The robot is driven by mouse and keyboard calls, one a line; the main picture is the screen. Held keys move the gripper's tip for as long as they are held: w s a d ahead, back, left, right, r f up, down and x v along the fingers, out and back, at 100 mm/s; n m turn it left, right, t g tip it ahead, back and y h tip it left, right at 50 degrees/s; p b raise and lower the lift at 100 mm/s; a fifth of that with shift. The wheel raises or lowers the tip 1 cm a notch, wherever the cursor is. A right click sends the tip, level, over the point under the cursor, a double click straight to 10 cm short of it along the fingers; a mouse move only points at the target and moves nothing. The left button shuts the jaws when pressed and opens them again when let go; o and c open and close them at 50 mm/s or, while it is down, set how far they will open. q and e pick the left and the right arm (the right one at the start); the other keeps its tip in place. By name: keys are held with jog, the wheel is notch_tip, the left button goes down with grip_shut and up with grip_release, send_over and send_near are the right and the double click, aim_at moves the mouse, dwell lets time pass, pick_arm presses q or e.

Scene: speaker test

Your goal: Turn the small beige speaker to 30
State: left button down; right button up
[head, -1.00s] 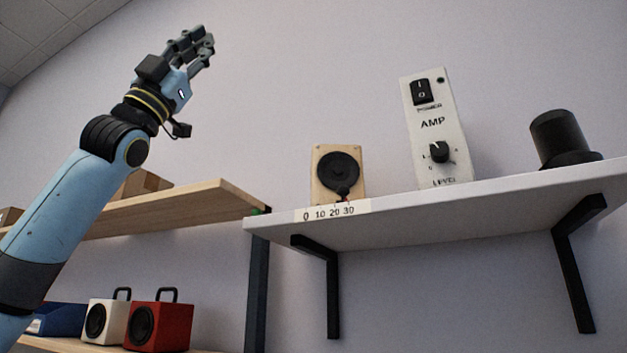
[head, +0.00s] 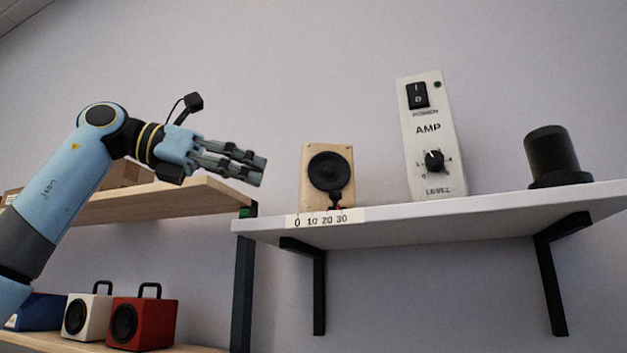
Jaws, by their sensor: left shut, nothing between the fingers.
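The small beige speaker (head: 312,186) stands upright on the white wall shelf, its round black cone facing roughly toward me. A white scale strip (head: 327,218) marked 0, 10, 20, 30 runs along the shelf's front edge below it. A small dark part with a bit of red shows at the speaker's lower front, near the 20 and 30 marks. My left gripper (head: 256,173) is shut and empty, left of the speaker and apart from it, its fingers pointing right. My right gripper is not in view.
On the white shelf (head: 470,212) stand a white AMP box (head: 449,165) with a power switch and level knob, and a black cylinder (head: 553,155). Left are a wooden shelf (head: 170,203) and, lower, a red speaker (head: 158,323), a white speaker (head: 90,312) and a blue bin (head: 38,311).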

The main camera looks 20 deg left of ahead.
aim_at(333, 193)
pick_arm(q)
jog(key=p+x, duration=0.4)
jog(key=x, duration=0.6)
jog(key=shift+w+d+r, duration=0.1)
jog(key=shift+d, duration=0.1)
jog(key=shift+w+d, duration=0.1)
jog(key=shift+w, duration=0.05)
jog(key=shift+d, duration=0.1)
jog(key=shift+w+d, duration=0.15)
jog(key=shift+d, duration=0.15)
jog(key=shift+w+d, duration=0.1)
jog(key=shift+d, duration=0.2)
jog(key=shift+a, duration=0.1)
jog(key=shift+a, duration=0.1)
